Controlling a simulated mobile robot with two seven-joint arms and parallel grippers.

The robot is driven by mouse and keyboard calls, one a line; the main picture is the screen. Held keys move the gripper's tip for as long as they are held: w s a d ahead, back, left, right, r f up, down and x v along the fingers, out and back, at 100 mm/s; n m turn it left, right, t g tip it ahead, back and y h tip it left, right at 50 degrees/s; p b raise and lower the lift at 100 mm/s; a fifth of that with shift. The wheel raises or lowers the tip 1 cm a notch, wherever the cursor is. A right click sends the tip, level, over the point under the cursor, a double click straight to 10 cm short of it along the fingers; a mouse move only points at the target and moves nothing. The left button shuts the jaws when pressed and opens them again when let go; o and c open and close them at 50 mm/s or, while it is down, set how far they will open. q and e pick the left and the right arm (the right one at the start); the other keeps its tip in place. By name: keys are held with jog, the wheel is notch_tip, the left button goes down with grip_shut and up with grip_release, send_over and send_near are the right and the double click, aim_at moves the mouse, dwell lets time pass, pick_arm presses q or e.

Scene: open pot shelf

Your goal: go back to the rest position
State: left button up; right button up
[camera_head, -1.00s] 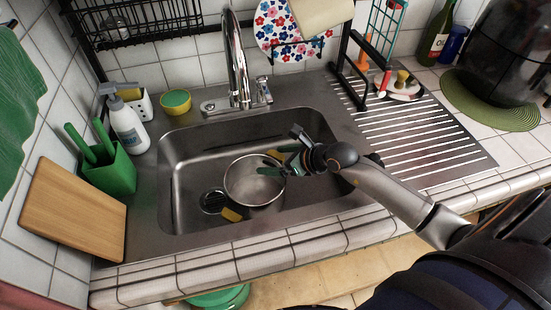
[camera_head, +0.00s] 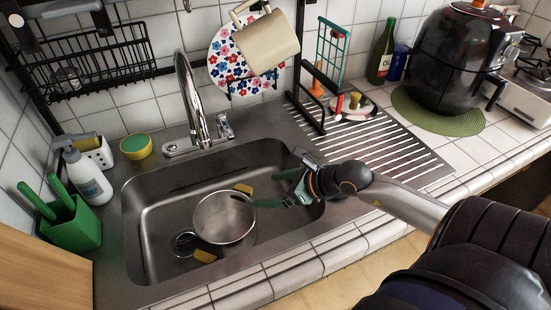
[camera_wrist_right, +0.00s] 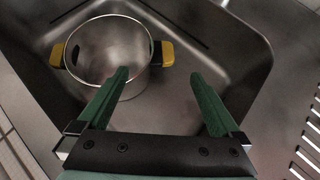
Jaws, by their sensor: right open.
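My right gripper (camera_head: 278,203) is over the right part of the sink, beside a metal pot. In the right wrist view its two green fingers (camera_wrist_right: 165,100) are spread apart with nothing between them. The steel pot (camera_head: 224,222) with yellow handles stands upright in the sink; it also shows in the right wrist view (camera_wrist_right: 108,50). The left fingertip overlaps the pot's near rim in that view; I cannot tell whether they touch. My left gripper is not in view.
The sink (camera_head: 150,190) has a faucet (camera_head: 190,100) behind it. A green holder (camera_head: 75,228) and soap bottle (camera_head: 88,178) stand left. The ribbed drainboard (camera_head: 390,140) at right has mostly free room. A black cooker (camera_head: 455,55) stands on a green mat (camera_head: 437,122).

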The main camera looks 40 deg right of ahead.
jog(key=shift+s+d+r, duration=0.15)
jog(key=shift+s+r, duration=0.2)
jog(key=shift+s, duration=0.05)
dwell(0.4)
